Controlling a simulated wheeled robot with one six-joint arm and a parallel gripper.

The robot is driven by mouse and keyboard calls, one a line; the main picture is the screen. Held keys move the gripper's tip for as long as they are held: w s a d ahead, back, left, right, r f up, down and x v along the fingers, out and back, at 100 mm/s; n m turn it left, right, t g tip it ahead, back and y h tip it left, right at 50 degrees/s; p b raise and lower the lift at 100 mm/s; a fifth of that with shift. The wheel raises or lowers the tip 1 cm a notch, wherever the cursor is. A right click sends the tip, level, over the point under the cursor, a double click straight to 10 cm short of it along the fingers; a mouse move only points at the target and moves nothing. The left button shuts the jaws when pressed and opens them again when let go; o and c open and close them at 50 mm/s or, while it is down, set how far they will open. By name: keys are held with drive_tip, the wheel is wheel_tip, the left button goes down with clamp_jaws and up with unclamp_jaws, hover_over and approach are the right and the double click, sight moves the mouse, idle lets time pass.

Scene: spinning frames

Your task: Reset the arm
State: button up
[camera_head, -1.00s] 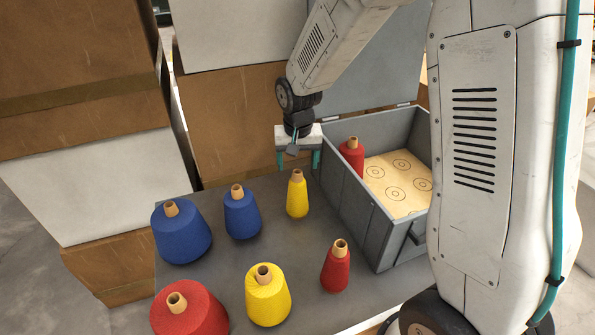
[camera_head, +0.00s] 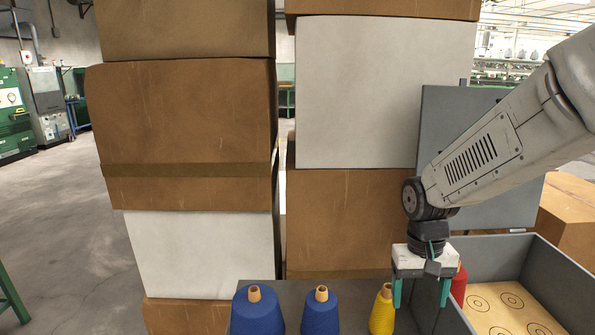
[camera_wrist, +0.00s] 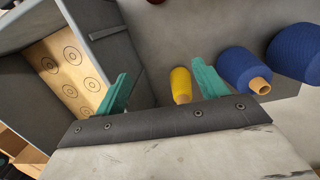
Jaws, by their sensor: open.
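My gripper (camera_head: 421,292) is open with nothing between its teal fingers. In the head view it hangs beside the grey box, above the table and close to the small yellow spool (camera_head: 382,314). In the wrist view (camera_wrist: 158,84) the yellow spool (camera_wrist: 181,84) shows beyond the fingers, near the right one. My arm reaches in from the right.
A grey box (camera_head: 572,277) with an open lid (camera_head: 440,125) holds a wooden board (camera_head: 510,305) marked with circles and a red spool (camera_head: 459,285). Two blue spools (camera_head: 257,313) (camera_head: 321,314) stand on the table (camera_head: 290,292). Stacked cartons (camera_head: 190,130) rise behind.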

drive_tip(key=s+d+r+t, duration=0.1)
drive_tip(key=s+r, duration=0.5)
drive_tip(key=s, duration=0.4)
drive_tip(key=s+d+r+n+t, duration=0.1)
drive_tip(key=s+r, duration=0.5)
drive_tip(key=s, duration=0.3)
drive_tip(key=shift+s+r+t+y, duration=0.2)
drive_tip(key=shift+s+t+y, duration=0.1)
drive_tip(key=shift+s, duration=0.05)
